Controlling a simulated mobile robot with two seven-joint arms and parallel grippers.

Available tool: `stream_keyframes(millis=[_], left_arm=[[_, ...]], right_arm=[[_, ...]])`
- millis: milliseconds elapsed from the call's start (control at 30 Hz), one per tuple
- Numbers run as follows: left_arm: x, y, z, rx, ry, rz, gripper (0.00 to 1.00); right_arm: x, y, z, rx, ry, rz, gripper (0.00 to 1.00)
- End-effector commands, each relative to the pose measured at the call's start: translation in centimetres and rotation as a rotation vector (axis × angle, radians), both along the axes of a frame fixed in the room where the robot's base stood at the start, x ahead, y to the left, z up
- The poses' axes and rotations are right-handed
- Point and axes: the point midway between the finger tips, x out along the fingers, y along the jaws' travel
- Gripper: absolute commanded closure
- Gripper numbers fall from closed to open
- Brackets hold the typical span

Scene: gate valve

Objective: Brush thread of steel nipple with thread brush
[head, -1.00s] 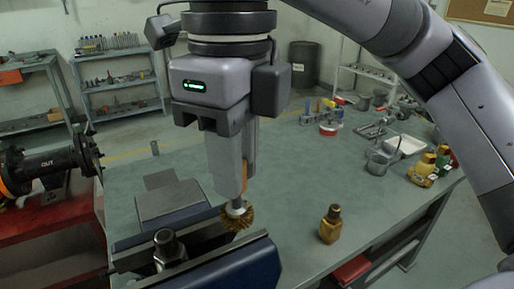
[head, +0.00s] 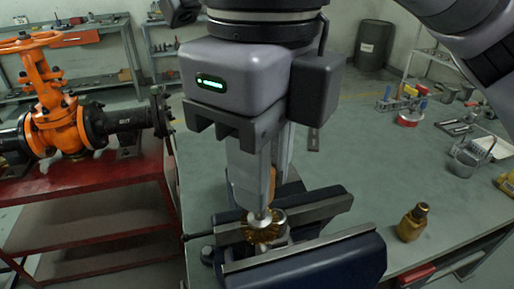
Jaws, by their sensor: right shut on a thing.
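My right gripper (head: 258,200) points down and is shut on the thread brush, whose round brass-coloured bristle head (head: 263,232) shows just below the fingertips. A bit of its orange handle (head: 273,182) shows between the fingers. The bristle head is over the gap between the jaws of the blue vise (head: 310,262). The steel nipple is mostly hidden behind the brush; a grey part between the jaws may be it. I cannot tell whether the bristles touch its thread. My left gripper is not in view.
A brass fitting (head: 411,224) stands on the green bench (head: 360,165) right of the vise. A metal basket (head: 468,155) and small parts lie farther back. An orange gate valve (head: 62,122) stands on the red table (head: 100,190) at left. The bench middle is clear.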

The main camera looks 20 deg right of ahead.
Motion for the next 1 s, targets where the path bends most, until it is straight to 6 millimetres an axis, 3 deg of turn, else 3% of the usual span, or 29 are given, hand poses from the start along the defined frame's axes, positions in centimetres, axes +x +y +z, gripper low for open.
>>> stream_keyframes(millis=[500,1000], left_arm=[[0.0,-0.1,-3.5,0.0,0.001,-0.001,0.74],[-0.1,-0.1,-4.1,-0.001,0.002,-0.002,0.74]], right_arm=[[0.0,0.0,-4.0,0.0,0.0,-0.001,1.0],[0.0,0.0,-4.5,0.0,0.0,-0.001,1.0]])
